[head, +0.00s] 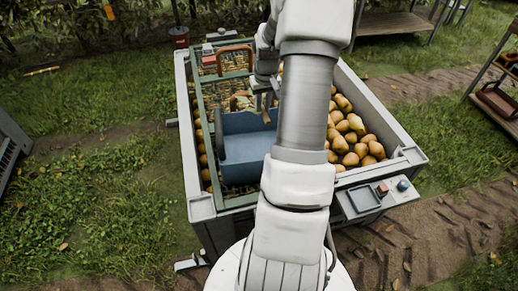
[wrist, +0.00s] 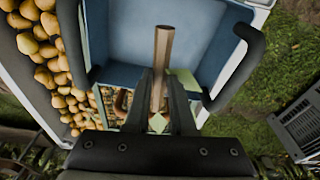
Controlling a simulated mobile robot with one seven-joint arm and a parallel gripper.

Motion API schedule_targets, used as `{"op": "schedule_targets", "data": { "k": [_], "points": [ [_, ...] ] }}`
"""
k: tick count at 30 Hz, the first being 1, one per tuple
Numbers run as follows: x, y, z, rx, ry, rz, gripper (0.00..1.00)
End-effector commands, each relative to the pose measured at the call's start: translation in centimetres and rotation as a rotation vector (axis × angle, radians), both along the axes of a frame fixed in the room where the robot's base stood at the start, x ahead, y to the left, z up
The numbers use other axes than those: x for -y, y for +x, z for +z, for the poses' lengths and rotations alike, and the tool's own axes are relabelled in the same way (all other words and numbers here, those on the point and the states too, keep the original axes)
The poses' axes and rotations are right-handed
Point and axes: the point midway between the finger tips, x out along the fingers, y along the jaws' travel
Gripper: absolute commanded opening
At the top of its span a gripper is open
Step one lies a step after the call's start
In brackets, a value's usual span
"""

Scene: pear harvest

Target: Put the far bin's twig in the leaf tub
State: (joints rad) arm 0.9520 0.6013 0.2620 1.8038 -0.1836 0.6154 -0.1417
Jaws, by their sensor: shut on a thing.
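My gripper (wrist: 160,82) is shut on a brown twig (wrist: 164,45), which stands out between the two dark fingers in the wrist view. Pale green patches show beside and below the twig; I cannot tell whether they are its leaves. The blue tub (wrist: 135,30) lies behind the twig in the wrist view. In the head view the blue tub (head: 240,150) sits on the green frame over the large bin. My gripper (head: 264,108) is at the tub's far edge there, partly hidden by my arm. The twig's height over the tub is unclear.
The large grey bin (head: 412,157) holds many pears (head: 350,135) on its right side. A brown curved handle (head: 234,50) stands at the far end of the frame. A control panel (head: 365,198) is at the near right corner. Grass lies to the left.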

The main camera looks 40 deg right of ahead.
Motion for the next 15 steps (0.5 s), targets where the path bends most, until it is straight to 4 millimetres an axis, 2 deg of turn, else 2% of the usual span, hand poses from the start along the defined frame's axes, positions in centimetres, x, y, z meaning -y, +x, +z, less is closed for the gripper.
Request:
{"op": "schedule_targets", "data": {
  "k": [1, 4, 14, 15],
  "points": [
    [0.0, 0.0, -1.1, -0.001, 0.000, 0.000, 0.00],
    [0.0, 0.0, -2.0, 0.000, 0.000, 0.001, 0.00],
    [0.0, 0.0, -2.3, 0.001, 0.000, 0.000, 0.00],
    [0.0, 0.0, -2.3, 0.001, 0.000, 0.000, 0.24]
  ]
}}
